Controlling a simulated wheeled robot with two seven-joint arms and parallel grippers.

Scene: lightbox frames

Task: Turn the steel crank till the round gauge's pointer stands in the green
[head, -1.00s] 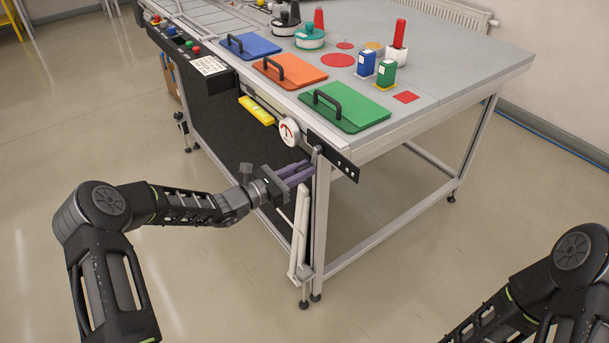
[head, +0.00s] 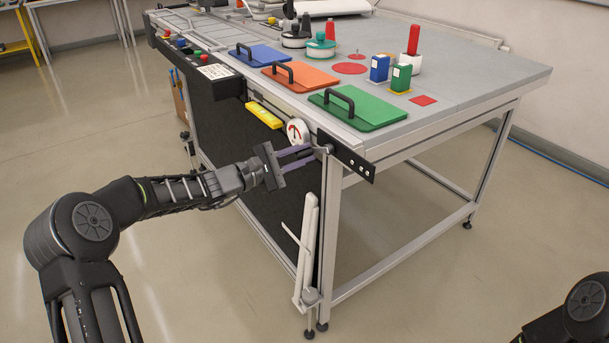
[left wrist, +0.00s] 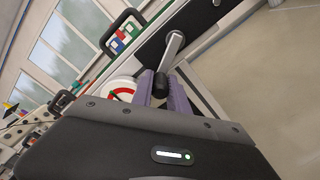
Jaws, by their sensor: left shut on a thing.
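The steel crank (head: 325,150) is on the dark plate at the near corner of the table. In the left wrist view its bright arm (left wrist: 174,48) ends in a black knob (left wrist: 161,84). My left gripper (head: 312,153) has its purple fingers on either side of this knob and is shut on it (left wrist: 163,90). The round white gauge (head: 297,131) is just left of the crank. In the left wrist view the gauge (left wrist: 122,86) shows red and green marks and is partly hidden by my gripper. I cannot tell where its pointer stands. My right gripper is out of view.
Green (head: 375,110), orange (head: 313,78) and blue (head: 270,56) boards with black handles lie along the table edge above the gauge. A yellow level (head: 264,115) is on the table's front. A white folded bracket (head: 307,245) stands by the near leg.

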